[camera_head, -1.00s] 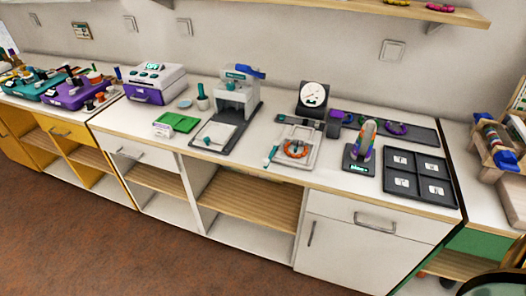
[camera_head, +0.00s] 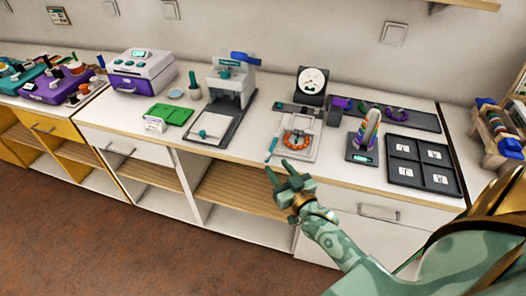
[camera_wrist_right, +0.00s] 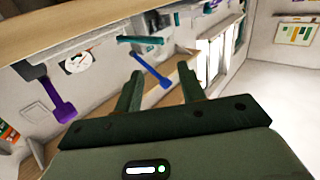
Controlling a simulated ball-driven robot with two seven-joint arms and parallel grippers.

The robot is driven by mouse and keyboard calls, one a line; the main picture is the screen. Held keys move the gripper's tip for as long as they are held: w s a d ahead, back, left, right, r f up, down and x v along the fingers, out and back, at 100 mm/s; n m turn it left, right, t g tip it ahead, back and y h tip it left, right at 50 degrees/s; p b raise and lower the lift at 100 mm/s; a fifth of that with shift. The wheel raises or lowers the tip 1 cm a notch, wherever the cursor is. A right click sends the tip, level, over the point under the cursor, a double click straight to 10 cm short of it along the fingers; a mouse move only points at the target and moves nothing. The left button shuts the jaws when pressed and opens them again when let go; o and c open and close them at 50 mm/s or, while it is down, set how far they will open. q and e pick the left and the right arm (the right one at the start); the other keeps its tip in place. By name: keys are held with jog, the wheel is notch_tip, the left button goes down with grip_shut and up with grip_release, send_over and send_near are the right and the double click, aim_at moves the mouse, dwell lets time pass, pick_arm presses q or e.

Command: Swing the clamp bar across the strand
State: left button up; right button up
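The orange bead strand (camera_head: 297,140) lies in a loop on a pale board (camera_head: 302,156) on the counter. A thin bar with a teal end (camera_head: 271,150), which looks like the clamp bar, lies along the board's left side, beside the strand and not across it. My right gripper (camera_head: 279,170) is in front of the counter edge, just below the teal end and apart from it. In the right wrist view its two fingers (camera_wrist_right: 160,88) are spread with nothing between them. My left gripper is not in view.
A dial gauge (camera_head: 312,84) stands behind the board. A rainbow-coloured piece on a dark base (camera_head: 361,157) and a dark tray (camera_head: 423,180) stand to the right. A white press with a blue lever (camera_head: 229,90) stands to the left. An open wooden shelf (camera_head: 240,190) is below the counter.

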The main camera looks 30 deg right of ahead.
aim_at(269, 156)
jog(key=w, duration=0.2)
jog(key=w+b, duration=0.1)
jog(key=w, duration=0.5)
jog(key=shift+w+d+f+b, duration=0.2)
jog(key=shift+d+b, duration=0.1)
jog(key=shift+b, duration=0.1)
jog(key=shift+w+r, duration=0.15)
jog(key=shift+w, duration=0.2)
jog(key=shift+d, duration=0.1)
grip_shut()
